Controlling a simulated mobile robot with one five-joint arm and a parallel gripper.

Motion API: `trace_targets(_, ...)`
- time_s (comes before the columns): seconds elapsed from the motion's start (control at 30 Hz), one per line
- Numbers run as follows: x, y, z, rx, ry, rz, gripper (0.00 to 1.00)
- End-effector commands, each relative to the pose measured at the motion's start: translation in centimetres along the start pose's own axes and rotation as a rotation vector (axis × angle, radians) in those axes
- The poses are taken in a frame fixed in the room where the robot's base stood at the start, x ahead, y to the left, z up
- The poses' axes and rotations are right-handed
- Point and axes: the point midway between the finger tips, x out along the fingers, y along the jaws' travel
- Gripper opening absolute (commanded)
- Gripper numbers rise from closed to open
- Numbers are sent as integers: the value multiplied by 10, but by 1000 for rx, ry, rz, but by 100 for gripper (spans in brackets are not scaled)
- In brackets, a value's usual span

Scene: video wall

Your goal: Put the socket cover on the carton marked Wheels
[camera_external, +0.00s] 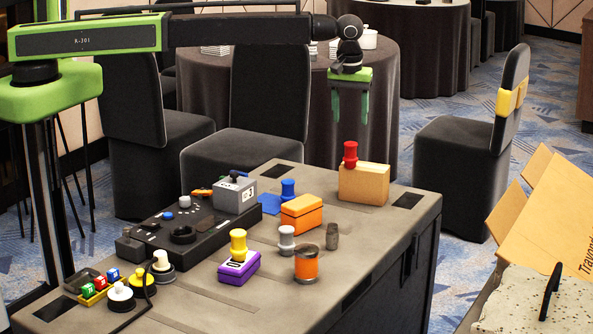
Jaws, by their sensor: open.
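My gripper (350,118) hangs with its green fingers apart and empty, above the far end of the grey case table. Below it stands a tan box (370,188) with a red knobbed piece (350,155) on top. An orange box (302,215) and a purple box (236,270) stand nearer, the purple one with a yellow knobbed piece (238,246) on it. No marking "Wheels" is readable, so I cannot tell which box is that carton. I cannot pick out the socket cover for certain.
A black console (187,239) bears a grey box (233,195). A blue knobbed piece (288,189), a grey one (286,242), an orange-banded cylinder (306,265) and a small dark cylinder (332,236) stand nearby. Several pieces crowd the near-left corner.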

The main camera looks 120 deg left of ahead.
Motion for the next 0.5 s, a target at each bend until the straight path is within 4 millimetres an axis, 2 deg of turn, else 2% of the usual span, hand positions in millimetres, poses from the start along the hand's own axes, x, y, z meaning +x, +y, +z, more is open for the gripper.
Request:
trace_targets(0.07, -3, -10, 25, 67, -5, 3, 58)
trace_targets(0.17, -10, -39, 91, 272, -18, 12, 58)
trace_targets(0.2, -14, -56, 126, 389, -25, 17, 58)
trace_targets(0.27, -20, -86, 179, 583, -34, 27, 58)
trace_targets(0.3, -24, -108, 213, 717, -41, 34, 58)
trace_targets(0.37, -30, -145, 260, 921, -51, 47, 58)
trace_targets(0.4, -33, -171, 290, 1059, -56, 55, 58)
trace_targets(0.5, -40, -232, 348, 1375, -69, 77, 58)
